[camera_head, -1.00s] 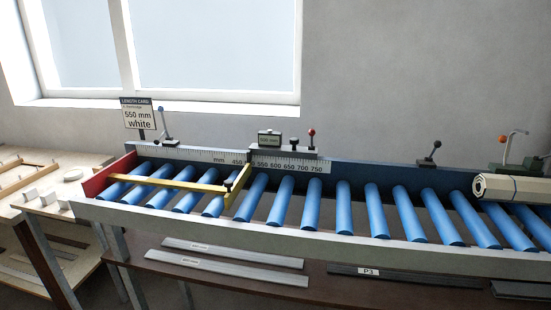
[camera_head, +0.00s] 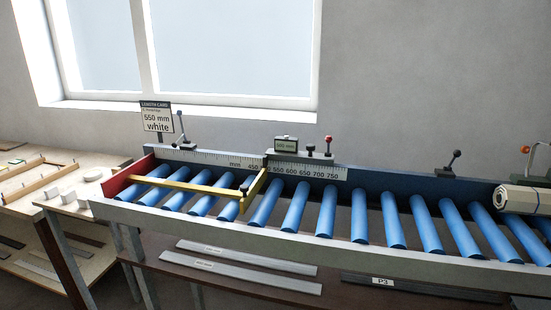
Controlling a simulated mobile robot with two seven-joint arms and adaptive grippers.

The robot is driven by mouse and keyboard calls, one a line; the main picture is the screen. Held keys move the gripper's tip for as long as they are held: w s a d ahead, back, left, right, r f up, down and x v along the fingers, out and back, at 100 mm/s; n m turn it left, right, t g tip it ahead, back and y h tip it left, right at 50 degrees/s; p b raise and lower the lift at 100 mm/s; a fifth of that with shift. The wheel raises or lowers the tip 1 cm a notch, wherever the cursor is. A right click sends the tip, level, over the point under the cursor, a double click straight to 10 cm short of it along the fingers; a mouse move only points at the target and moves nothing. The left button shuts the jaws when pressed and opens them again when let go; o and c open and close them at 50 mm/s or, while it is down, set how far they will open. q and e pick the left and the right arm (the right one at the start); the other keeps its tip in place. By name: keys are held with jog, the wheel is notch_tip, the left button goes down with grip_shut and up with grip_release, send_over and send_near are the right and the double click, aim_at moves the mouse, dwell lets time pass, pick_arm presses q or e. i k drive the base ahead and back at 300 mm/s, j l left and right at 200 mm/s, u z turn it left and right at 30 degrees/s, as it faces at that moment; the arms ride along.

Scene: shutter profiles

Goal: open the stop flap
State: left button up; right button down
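The stop flap appears to be the yellow crosspiece (camera_head: 256,184) standing across the roller bed. A long yellow bar (camera_head: 185,185) runs from it to the red end plate (camera_head: 130,176) at the left. A small dark knob (camera_head: 244,190) sits where bar and crosspiece meet. A carriage with a digital display (camera_head: 286,144) and a red-knobbed lever (camera_head: 328,145) stands on the scale rail (camera_head: 215,160) above the crosspiece. A blue-knobbed lever (camera_head: 181,128) stands at the rail's left end. Neither of my grippers is in view.
Blue rollers (camera_head: 327,211) fill the conveyor, with a rolled cream bundle (camera_head: 522,199) at the right. A black-knobbed lever (camera_head: 450,164) stands on the back rail. A length card (camera_head: 156,117) reads 550 mm white. Grey profiles (camera_head: 240,272) lie on the lower shelf. A wooden bench (camera_head: 40,205) stands left.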

aim_at(249, 194)
jog(key=i+j+z, duration=0.1)
jog(key=i+j, duration=0.15)
jog(key=i+j+z, duration=0.1)
jog(key=i+j, duration=0.15)
jog(key=j, duration=0.25)
jog(key=i+j+z, duration=0.1)
jog(key=j, duration=0.25)
jog(key=i, duration=0.1)
